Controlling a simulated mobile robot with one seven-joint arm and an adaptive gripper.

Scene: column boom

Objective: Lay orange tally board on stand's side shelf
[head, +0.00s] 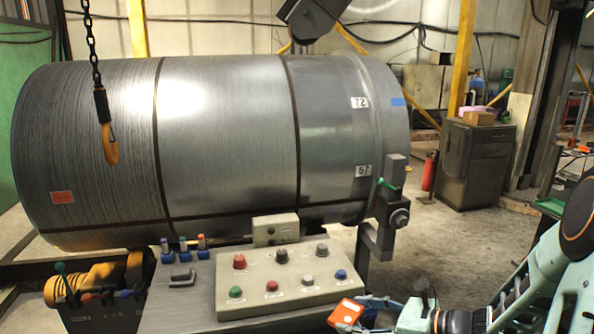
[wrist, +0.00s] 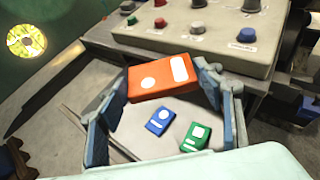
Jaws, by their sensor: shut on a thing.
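The orange tally board (wrist: 150,85), with a white dot and a white label, is between the blue fingers of my gripper (wrist: 160,88) in the wrist view. My gripper is shut on it. In the head view the orange board (head: 346,312) shows at the bottom centre, just right of the control console, with my gripper (head: 366,312) at its right. Below the board in the wrist view is the grey side shelf (wrist: 130,122). A blue board (wrist: 158,121) and a green board (wrist: 195,137) lie on it. Whether the orange board touches the shelf I cannot tell.
The console (head: 225,280) with coloured buttons stands beside the shelf. A large steel coil (head: 225,130) fills the space behind. A grey post with a clamp (head: 385,215) rises near my arm. A hook (head: 108,140) hangs at the left.

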